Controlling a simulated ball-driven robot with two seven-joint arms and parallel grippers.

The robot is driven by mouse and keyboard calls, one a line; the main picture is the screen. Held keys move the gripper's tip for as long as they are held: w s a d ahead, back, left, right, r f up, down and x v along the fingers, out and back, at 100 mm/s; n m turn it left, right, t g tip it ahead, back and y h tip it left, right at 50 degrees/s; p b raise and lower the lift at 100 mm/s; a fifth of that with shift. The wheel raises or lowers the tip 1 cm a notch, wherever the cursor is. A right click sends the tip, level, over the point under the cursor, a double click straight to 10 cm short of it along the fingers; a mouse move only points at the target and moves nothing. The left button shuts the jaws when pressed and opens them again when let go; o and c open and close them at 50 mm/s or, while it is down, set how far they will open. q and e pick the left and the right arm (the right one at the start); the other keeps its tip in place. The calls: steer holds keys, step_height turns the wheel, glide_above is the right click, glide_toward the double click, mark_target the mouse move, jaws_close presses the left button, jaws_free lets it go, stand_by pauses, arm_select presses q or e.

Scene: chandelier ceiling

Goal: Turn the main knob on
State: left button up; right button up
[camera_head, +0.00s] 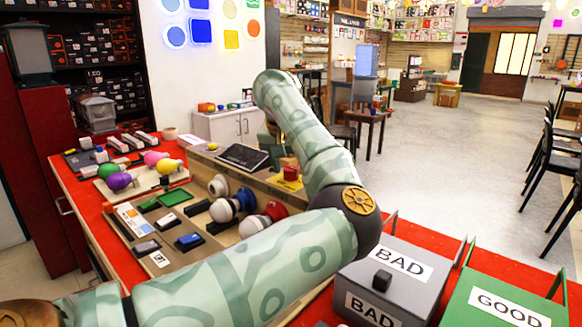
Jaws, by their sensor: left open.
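A small red knob-like block (290,172) sits on a yellow plate (286,182) at the back right of the work board; I take it for the main knob, but its on or off position is too small to tell. My left arm comes in from the left, bends in front of the board and reaches back. My left gripper (271,150) points down beside the red knob, open, partly hidden behind my forearm. I cannot tell whether it touches the knob. My right gripper is not in view.
The wooden board (160,261) carries round lamp-like parts (233,205) and small modules. Coloured bulbs (120,181) lie at the left. A grey BAD box (390,280) and a green GOOD box (500,303) stand at the right on the red table.

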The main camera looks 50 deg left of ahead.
arm_select(q)
steer(key=c, duration=1)
steer(key=shift+o, duration=0.2)
